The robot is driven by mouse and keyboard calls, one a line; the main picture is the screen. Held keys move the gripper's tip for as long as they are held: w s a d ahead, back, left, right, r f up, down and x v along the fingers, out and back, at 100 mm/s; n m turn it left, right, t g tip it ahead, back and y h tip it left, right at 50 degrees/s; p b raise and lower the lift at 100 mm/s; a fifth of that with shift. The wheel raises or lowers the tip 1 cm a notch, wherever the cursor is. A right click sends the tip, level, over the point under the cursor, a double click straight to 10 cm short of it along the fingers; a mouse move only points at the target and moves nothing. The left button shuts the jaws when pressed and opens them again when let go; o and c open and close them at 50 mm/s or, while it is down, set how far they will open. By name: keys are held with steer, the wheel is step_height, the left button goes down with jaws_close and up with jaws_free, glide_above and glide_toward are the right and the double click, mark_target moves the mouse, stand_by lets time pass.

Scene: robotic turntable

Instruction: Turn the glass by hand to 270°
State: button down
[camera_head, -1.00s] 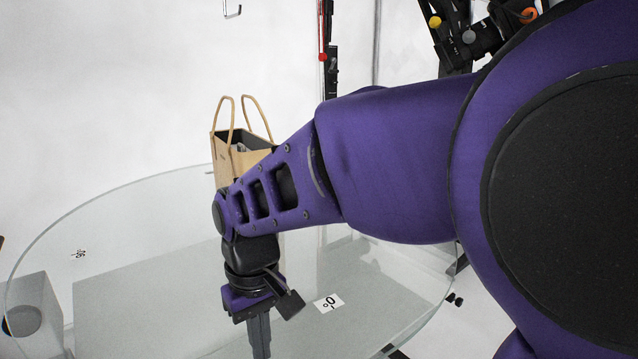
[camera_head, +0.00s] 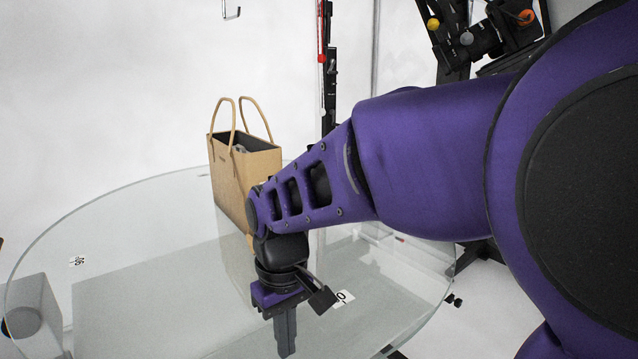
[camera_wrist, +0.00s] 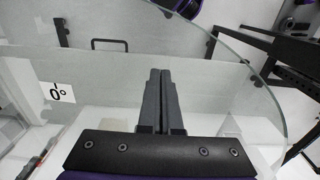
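The glass (camera_head: 130,235) is a large, clear round disc that fills the lower left and middle of the head view. A small white 0° label (camera_head: 343,297) lies on it just right of my gripper, and it also shows at the left of the wrist view (camera_wrist: 58,92). Another small label (camera_head: 77,261), too small to read surely, lies at the far left. My gripper (camera_head: 287,352) points down over the near part of the disc. In the wrist view its two fingers (camera_wrist: 160,73) lie together with nothing between them. I cannot tell whether the tips touch the glass.
A brown paper bag (camera_head: 236,175) with two handles stands on the disc behind my gripper, partly hidden by my arm. A grey block (camera_head: 38,310) shows at the lower left. Black stand parts (camera_head: 465,40) rise at the upper right.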

steer(key=shift+s+d+f, duration=0.1)
steer(key=shift+d+f, duration=0.25)
steer(key=shift+d, duration=0.05)
steer(key=shift+w+d, duration=0.3)
steer(key=shift+d, duration=0.65)
steer(key=shift+a, duration=0.1)
step_height(320, 180, up, 7)
steer(key=p, duration=0.5)
steer(key=shift+w+f+p, duration=0.1)
steer(key=shift+f+p, duration=0.05)
steer(key=shift+p, duration=0.25)
stand_by(0.3)
